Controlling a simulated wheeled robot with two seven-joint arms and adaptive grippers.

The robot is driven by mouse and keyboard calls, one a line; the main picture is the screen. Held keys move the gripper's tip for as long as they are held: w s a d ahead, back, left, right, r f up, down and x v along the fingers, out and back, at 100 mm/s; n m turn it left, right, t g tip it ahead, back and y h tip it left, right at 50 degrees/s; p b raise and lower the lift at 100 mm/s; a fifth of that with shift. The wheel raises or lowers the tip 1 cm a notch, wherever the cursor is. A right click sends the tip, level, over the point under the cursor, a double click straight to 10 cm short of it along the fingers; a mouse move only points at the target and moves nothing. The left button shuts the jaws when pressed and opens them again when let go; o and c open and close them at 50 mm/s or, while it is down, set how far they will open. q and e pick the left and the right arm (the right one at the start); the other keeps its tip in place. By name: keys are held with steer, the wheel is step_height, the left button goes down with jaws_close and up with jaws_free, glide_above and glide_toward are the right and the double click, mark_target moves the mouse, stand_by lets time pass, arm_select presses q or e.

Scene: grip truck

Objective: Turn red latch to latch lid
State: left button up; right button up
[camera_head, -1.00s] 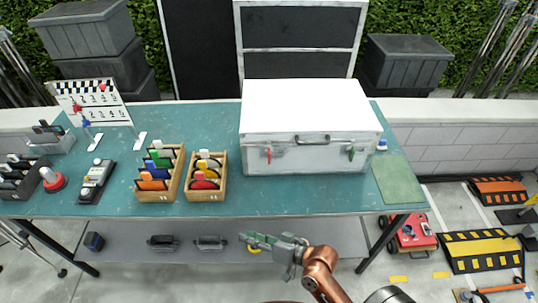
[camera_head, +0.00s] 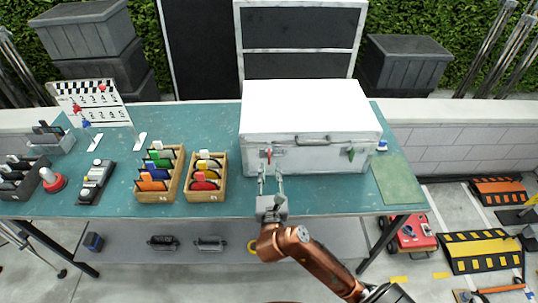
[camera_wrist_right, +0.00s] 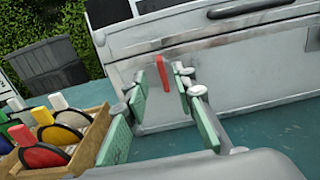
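A metal case (camera_head: 300,160) with a closed white lid (camera_head: 310,108) stands on the teal table. On its front, left of the handle, is the red latch (camera_head: 269,154), standing roughly upright. A green latch (camera_head: 351,154) is right of the handle. My right gripper (camera_head: 271,180) is in front of the case, just below the red latch, with its fingers open and pointing at the case front. In the right wrist view the red latch (camera_wrist_right: 163,73) shows between the two fingertips (camera_wrist_right: 158,88), apparently untouched. My left gripper is not in view.
Two wooden trays (camera_head: 222,196) with coloured discs stand left of the case, the nearer one close to my right gripper. A green mat (camera_head: 398,180) lies right of the case. The table front edge (camera_head: 330,214) runs below my gripper.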

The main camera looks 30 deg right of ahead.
mark_target(269, 157)
steer(key=shift+w+d+f, duration=0.1)
steer(key=shift+w+d, duration=0.05)
steer(key=shift+w, duration=0.2)
steer(key=x, duration=0.7)
steer(key=shift+f+b, duration=0.1)
steer(key=shift+b, duration=0.3)
jaws_close()
